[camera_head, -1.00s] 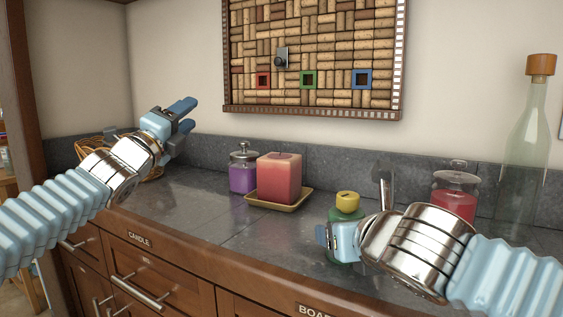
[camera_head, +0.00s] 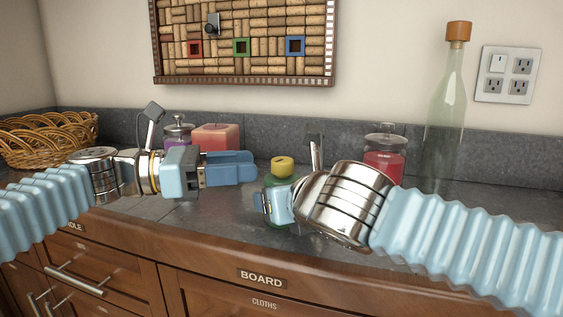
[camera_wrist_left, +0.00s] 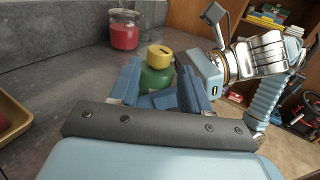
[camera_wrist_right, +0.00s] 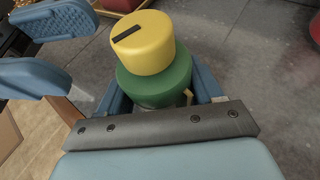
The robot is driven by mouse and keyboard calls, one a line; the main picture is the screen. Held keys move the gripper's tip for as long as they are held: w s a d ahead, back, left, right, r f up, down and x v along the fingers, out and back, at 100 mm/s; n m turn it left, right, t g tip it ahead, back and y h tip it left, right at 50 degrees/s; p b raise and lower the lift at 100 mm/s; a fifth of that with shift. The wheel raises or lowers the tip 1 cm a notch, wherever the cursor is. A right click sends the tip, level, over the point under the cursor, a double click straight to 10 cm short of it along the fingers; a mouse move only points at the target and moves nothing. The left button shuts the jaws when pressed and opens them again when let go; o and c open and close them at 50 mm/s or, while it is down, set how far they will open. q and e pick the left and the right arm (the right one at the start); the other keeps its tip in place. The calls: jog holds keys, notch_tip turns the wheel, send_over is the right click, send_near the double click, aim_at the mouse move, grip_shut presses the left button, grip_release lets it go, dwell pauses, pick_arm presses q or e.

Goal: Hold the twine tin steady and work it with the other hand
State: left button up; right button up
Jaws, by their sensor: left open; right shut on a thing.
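The twine tin has a green body and a yellow lid (camera_head: 282,166) with a dark slot on top. It stands upright on the grey counter, and a short tan twine end shows low on its side in the right wrist view (camera_wrist_right: 188,96). My right gripper (camera_head: 272,205) is shut on the tin's green body (camera_wrist_right: 155,88), one finger on each side. My left gripper (camera_head: 240,168) is open and empty, just left of the tin and apart from it. Its two fingers also show at the left of the right wrist view (camera_wrist_right: 50,50), pointing toward the tin.
A red jar (camera_head: 383,165) and a tall corked bottle (camera_head: 446,110) stand to the right. A wicker basket (camera_head: 45,140) is far left. A corkboard (camera_head: 245,40) hangs above the counter.

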aim_at(282, 159)
pick_arm(q)
jog(key=x, duration=0.7)
jog(key=shift+d, duration=0.15)
jog(key=shift+c, duration=0.3)
jog(key=c, duration=0.6)
jog(key=shift+m+g, duration=0.3)
jog(key=shift+g, duration=0.3)
jog(key=m+g, duration=0.2)
jog(key=g, duration=0.1)
jog(key=m+g, duration=0.1)
jog(key=g, duration=0.1)
jog(key=shift+w+m+g, duration=0.15)
jog(key=shift+m+g, duration=0.25)
jog(key=shift+m+g+y, duration=0.65)
jog(key=shift+m+g, duration=0.45)
jog(key=shift+g, duration=0.55)
jog(key=shift+m+g+y, duration=0.65)
jog(key=shift+m+g, duration=0.45)
jog(key=shift+g, duration=0.85)
